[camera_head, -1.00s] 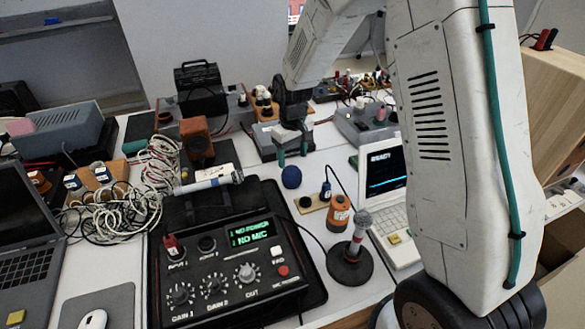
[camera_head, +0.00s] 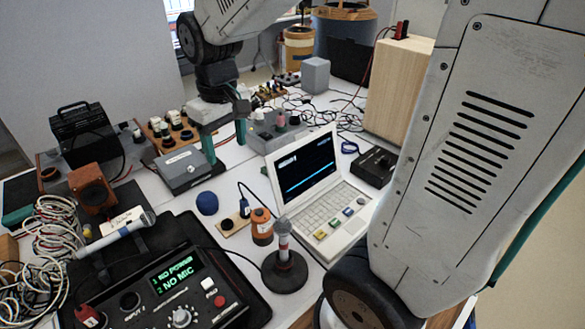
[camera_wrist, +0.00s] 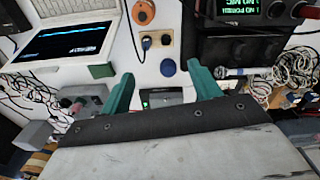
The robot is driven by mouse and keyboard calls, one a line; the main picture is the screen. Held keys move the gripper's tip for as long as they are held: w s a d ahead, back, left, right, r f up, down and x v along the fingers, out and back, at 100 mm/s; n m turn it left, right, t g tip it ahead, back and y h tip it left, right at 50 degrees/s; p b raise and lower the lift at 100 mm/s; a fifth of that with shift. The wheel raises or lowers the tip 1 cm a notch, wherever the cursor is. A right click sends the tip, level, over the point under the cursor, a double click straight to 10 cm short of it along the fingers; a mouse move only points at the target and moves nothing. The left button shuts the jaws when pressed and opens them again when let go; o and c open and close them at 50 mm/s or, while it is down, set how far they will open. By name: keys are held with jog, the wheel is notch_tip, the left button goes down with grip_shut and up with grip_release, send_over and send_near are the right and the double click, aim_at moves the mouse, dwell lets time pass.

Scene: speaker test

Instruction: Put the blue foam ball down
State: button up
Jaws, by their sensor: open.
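The blue foam ball (camera_head: 207,203) rests on the white table, left of the open laptop (camera_head: 306,170) and behind a small wooden board (camera_head: 234,224). It also shows in the wrist view (camera_wrist: 168,67), in the gap between the fingertips and partly beyond them. My gripper (camera_head: 224,143) has two green fingers spread wide with nothing between them. It is above and behind the ball, apart from it, near a grey box (camera_head: 184,170). The fingers show in the wrist view (camera_wrist: 161,75) as well.
A microphone on a round black stand (camera_head: 284,268) and an orange cylinder (camera_head: 262,227) stand in front of the ball. A black mixer (camera_head: 170,285) and tangled cables (camera_head: 45,240) are at left. A wooden cabinet (camera_head: 400,90) is back right.

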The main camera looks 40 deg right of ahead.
jog(key=s+r+m, duration=0.1)
jog(key=s+r, duration=0.1)
jog(key=s, duration=0.7)
jog(key=s+d+r, duration=0.1)
jog(key=s+r, duration=0.1)
jog(key=s, duration=0.8)
jog(key=shift+m+t, duration=0.3)
jog(key=shift+m, duration=0.1)
